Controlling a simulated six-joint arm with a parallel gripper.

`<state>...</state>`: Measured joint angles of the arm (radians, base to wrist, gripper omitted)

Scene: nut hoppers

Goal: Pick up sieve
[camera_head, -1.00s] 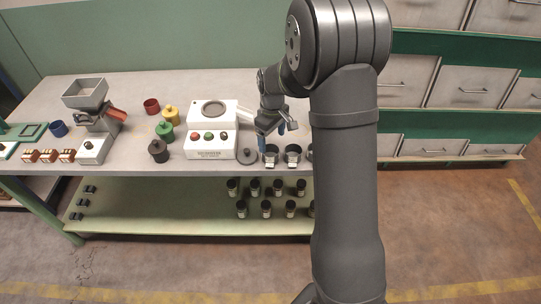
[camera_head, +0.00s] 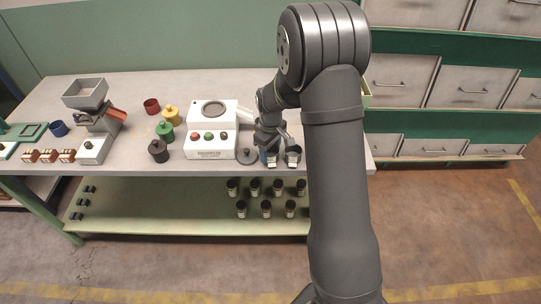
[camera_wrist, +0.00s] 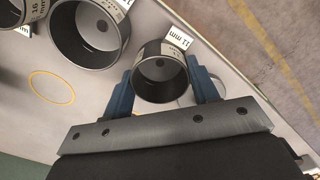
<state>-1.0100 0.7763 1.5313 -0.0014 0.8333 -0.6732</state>
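Several dark grey cups, apparently the sieves, stand in a row along the table's front edge, with size labels. The smallest in the wrist view, a sieve (camera_wrist: 160,78) beside an "11 mm" card, has an opening in its floor. My gripper also shows in the head view (camera_head: 269,146), partly blurred into the cups. A larger cup (camera_wrist: 85,38) stands beside it.
Another labelled cup is cut off at the wrist view's upper left. Coloured pots (camera_head: 164,131) stand farther left. My arm hides the table's right part.

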